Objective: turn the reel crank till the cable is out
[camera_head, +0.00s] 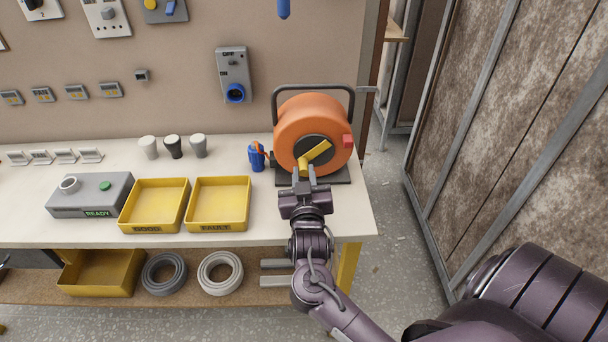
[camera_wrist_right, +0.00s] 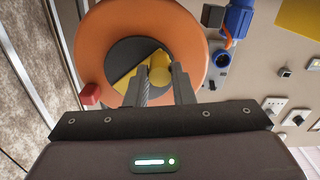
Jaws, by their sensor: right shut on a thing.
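The orange cable reel (camera_head: 302,117) stands upright in a dark frame on the right end of the workbench. Its yellow crank (camera_head: 319,152) lies across the dark hub, with the handle at the lower left end. My right gripper (camera_head: 304,174) is in front of the reel and shut on the crank handle. In the right wrist view the yellow handle (camera_wrist_right: 160,76) sits between the two fingers, with the orange reel (camera_wrist_right: 190,35) behind. A blue plug (camera_head: 257,157) with an orange cable end stands at the reel's left. My left gripper is not in view.
Two yellow trays (camera_head: 246,205) and a grey box (camera_head: 75,208) marked READY stand left of the reel on the bench (camera_head: 335,225). Three small cups stand behind the trays. A blue socket (camera_head: 235,92) is on the wall panel. Floor is clear right of the bench.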

